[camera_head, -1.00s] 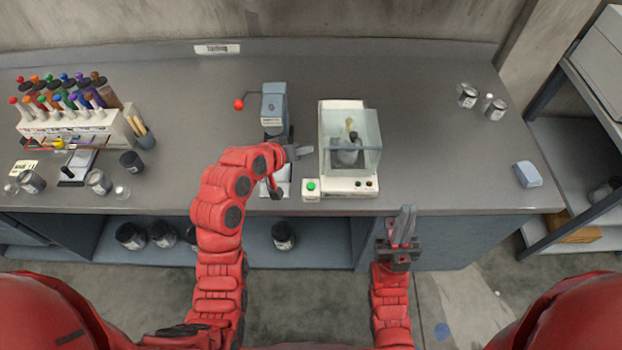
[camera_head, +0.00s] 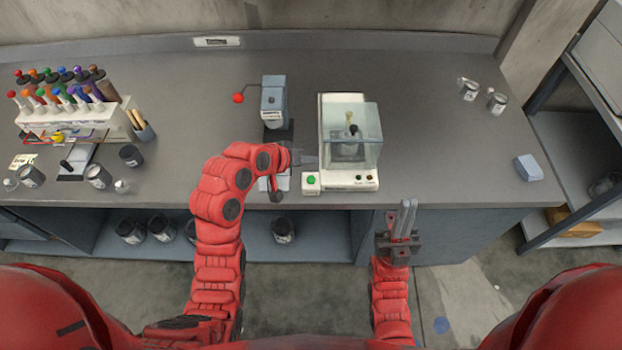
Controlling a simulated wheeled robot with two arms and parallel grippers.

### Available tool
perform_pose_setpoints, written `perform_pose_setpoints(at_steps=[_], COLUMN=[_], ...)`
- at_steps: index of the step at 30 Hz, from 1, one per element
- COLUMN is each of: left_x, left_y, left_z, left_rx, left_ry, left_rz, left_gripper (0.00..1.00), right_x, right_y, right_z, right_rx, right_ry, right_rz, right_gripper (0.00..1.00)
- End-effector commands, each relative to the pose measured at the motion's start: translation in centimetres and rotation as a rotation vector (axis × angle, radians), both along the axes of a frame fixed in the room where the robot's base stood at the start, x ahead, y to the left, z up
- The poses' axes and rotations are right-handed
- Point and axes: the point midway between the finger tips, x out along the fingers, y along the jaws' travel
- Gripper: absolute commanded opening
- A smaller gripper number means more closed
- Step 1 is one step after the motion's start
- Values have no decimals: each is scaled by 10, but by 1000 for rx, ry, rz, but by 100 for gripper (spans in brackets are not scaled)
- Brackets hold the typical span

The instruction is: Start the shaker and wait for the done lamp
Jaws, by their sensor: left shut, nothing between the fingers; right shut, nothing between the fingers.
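The shaker (camera_head: 349,187) is a cream machine with a clear cover, standing on the bench right of centre. A dark jar (camera_head: 349,150) sits under the cover. A green button (camera_head: 311,180) is on a small box at the shaker's front left corner. Two small lamps (camera_head: 364,178) are on its front right; neither looks clearly lit. My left gripper (camera_head: 312,160) is shut and empty, just left of the shaker and above the green button, apparently not touching it. My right gripper (camera_head: 405,215) is shut and empty, pointing up in front of the bench edge.
A grey press with a red-knobbed lever (camera_head: 273,100) stands behind my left arm. The bench between is clear.

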Motion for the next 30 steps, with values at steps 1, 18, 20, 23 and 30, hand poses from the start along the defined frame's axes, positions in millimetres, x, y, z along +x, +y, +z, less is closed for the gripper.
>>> perform_pose_setpoints(at_steps=[1,18,20,23,30], left_x=[-1,0,0,0,0], left_y=[0,0,0,0,0], left_z=[-11,-62,-62,-62,-61], left_rx=[1,0,1,1,1], left_ry=[2,2,1,1,1], left_rz=[-1,-1,0,0,0], left_gripper=[0,0,0,0,0], right_x=[0,0,0,0,0], right_y=[0,0,0,0,0], right_z=[-6,-32,-32,-32,-32], right_rx=[0,0,0,0,0], right_ry=[0,0,0,0,0], right_rz=[0,0,0,0,0], right_gripper=[0,0,0,0,0])
